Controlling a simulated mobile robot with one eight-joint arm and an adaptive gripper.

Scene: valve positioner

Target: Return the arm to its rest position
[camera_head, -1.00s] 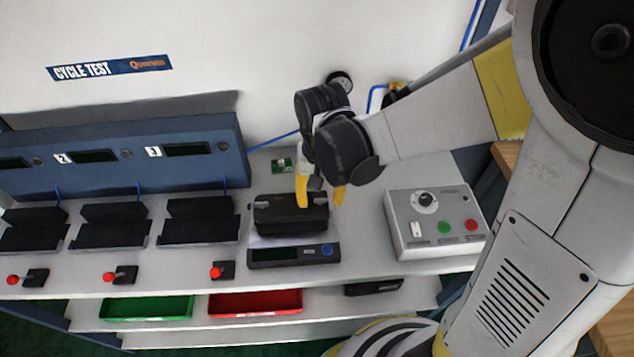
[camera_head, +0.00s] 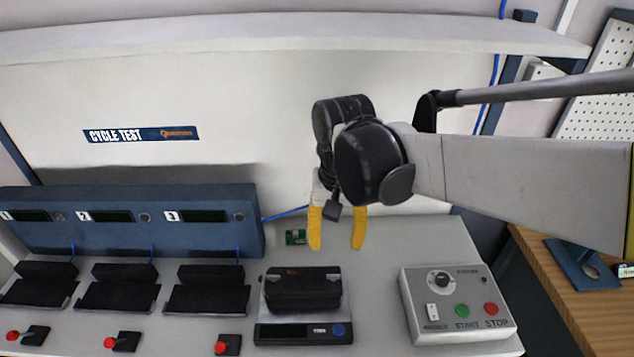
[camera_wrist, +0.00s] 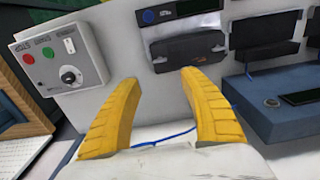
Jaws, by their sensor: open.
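My gripper (camera_head: 337,230) has two yellow fingers spread apart with nothing between them. It hangs above the bench, behind and above a black device (camera_head: 304,289) that lies on a small scale (camera_head: 303,333). The fingers are clear of the device. In the wrist view my gripper (camera_wrist: 160,110) is also open and empty, with the black device (camera_wrist: 189,48) beyond the fingertips. My arm reaches in from the right in the head view.
A grey control box (camera_head: 458,303) with green and red buttons stands at right. Three black cradles (camera_head: 208,290) stand before the blue cycle test unit (camera_head: 130,222). A small green board (camera_head: 296,237) lies behind the scale. A white shelf (camera_head: 290,33) spans above.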

